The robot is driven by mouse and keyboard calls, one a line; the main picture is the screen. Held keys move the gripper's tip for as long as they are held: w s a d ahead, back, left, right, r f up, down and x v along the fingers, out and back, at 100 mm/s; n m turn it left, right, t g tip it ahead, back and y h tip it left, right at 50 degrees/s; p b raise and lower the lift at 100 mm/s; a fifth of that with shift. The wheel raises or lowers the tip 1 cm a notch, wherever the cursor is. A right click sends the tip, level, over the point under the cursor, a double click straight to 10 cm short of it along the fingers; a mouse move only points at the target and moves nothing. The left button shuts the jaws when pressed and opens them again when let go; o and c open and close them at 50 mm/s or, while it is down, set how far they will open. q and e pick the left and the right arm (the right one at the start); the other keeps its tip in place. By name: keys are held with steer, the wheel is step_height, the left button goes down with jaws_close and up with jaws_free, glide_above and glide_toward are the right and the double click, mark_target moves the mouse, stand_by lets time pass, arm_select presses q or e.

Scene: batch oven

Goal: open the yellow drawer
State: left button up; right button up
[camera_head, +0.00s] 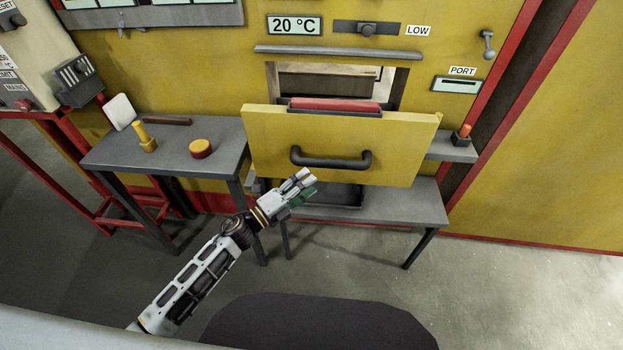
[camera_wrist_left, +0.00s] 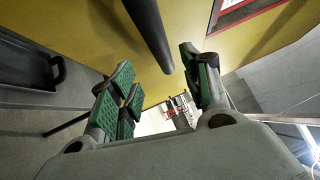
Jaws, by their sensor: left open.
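The yellow drawer (camera_head: 258,145) has a broad yellow front with a dark bar handle (camera_head: 332,162). Its front stands out before the oven wall, and an opening shows behind its top edge. My left gripper (camera_head: 303,184) is just below and left of the handle. In the left wrist view the gripper (camera_wrist_left: 157,65) is open, with green finger pads. The dark handle bar (camera_wrist_left: 150,32) shows between the fingers, toward the top; I cannot tell whether they touch it. The gripper holds nothing. My right gripper is not in view.
A grey side table (camera_head: 110,155) at left holds a yellow peg, a round yellow-red piece and a dark bar. A lower grey table (camera_head: 415,205) with a dark tray (camera_head: 338,195) stands below the drawer. A small shelf (camera_head: 455,152) is at right. The floor in front is clear.

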arm_select(q)
steer(key=shift+s+a, duration=0.4)
steer(key=shift+a, duration=0.05)
steer(key=shift+f, duration=0.1)
stand_by(0.4)
